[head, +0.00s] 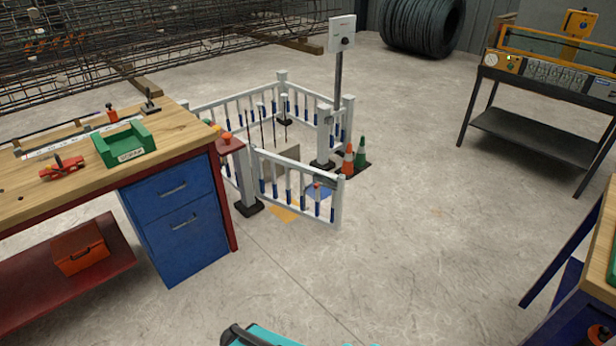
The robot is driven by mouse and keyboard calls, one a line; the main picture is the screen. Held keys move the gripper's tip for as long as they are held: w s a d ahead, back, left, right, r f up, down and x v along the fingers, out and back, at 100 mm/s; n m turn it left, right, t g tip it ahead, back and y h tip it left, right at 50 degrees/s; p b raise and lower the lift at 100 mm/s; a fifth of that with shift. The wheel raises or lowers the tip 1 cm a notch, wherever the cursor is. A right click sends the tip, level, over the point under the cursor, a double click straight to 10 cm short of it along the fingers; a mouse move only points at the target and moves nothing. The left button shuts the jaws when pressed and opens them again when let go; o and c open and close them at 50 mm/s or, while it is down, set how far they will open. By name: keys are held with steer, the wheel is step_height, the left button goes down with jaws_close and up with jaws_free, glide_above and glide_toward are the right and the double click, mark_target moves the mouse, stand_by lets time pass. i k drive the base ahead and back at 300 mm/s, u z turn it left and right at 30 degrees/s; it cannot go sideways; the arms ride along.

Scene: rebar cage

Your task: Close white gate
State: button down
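The white gate (296,187) is a low railed panel with blue-tipped bars in the head view. Its left end meets the white left post (243,180) on a black foot. Its free end post (338,203) stands out on the near right, apart from the white right post (323,135). The gate stands open, with a gap between its free end and that right post. My gripper is not in view. A teal and black part at the bottom edge seems to be mine, but I cannot tell which part.
Traffic cones (348,160) stand by the right post, below a sign on a pole (341,35). A workbench (150,145) with blue drawers stands close left. The floor (430,200) right of the gate is clear.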

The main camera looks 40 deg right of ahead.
mark_target(257, 154)
steer(key=i, duration=0.9)
steer(key=z, duration=0.05)
